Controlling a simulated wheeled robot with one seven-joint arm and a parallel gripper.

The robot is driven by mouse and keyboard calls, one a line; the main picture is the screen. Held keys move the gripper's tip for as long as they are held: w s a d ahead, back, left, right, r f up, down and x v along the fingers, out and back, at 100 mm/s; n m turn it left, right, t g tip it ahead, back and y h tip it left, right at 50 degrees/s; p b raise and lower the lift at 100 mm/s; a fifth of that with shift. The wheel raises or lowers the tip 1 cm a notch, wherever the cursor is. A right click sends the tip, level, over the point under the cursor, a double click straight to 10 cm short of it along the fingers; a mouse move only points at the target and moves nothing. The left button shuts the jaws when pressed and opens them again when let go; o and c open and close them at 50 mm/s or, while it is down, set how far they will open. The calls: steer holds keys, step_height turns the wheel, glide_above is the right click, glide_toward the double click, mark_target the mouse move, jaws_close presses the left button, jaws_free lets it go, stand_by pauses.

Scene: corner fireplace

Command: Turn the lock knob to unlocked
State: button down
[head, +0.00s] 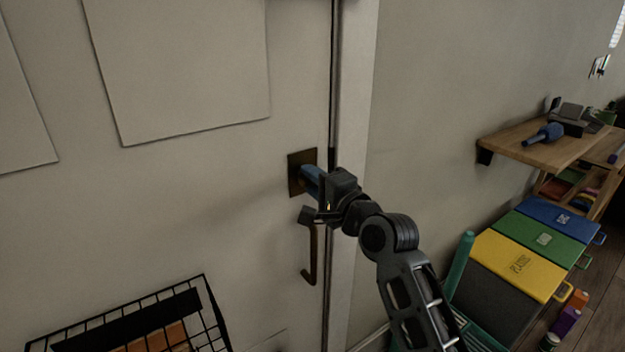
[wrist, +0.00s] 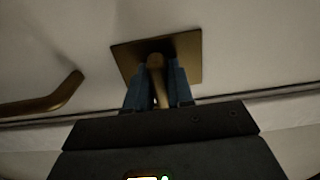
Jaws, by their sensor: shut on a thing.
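The lock knob (wrist: 156,68) is a brass piece on a square brass plate (wrist: 192,58) on the white door. In the wrist view it stands between the two blue fingers of my gripper (wrist: 157,88), which are shut on it. In the head view my gripper (head: 312,176) reaches the dark plate (head: 296,172) near the door's right edge, and the fingers hide the knob there. The door handle (head: 311,256) hangs below the plate, and its brass bar shows at the left of the wrist view (wrist: 48,102). I cannot tell the lock's state.
A black wire basket (head: 208,312) is at the lower left, in front of the door. To the right, a wooden shelf (head: 545,150) is on the wall, above bins with blue, green and yellow lids (head: 515,262). The wall between door and shelf is bare.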

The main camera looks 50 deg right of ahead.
steer(key=shift+n, duration=0.4)
steer(key=n+b, duration=0.1)
steer(key=n, duration=0.2)
steer(key=shift+f+n+b, duration=0.15)
steer(key=shift+n+b, duration=0.2)
steer(key=shift+n, duration=0.05)
steer(key=n+b, duration=0.1)
steer(key=n, duration=0.3)
steer(key=shift+b, duration=0.4)
steer(key=n+b, duration=0.2)
steer(key=n, duration=0.3)
steer(key=n+b, duration=0.1)
steer(key=n, duration=0.3)
steer(key=shift+n, duration=0.3)
steer(key=c, duration=1.1)
jaws_free()
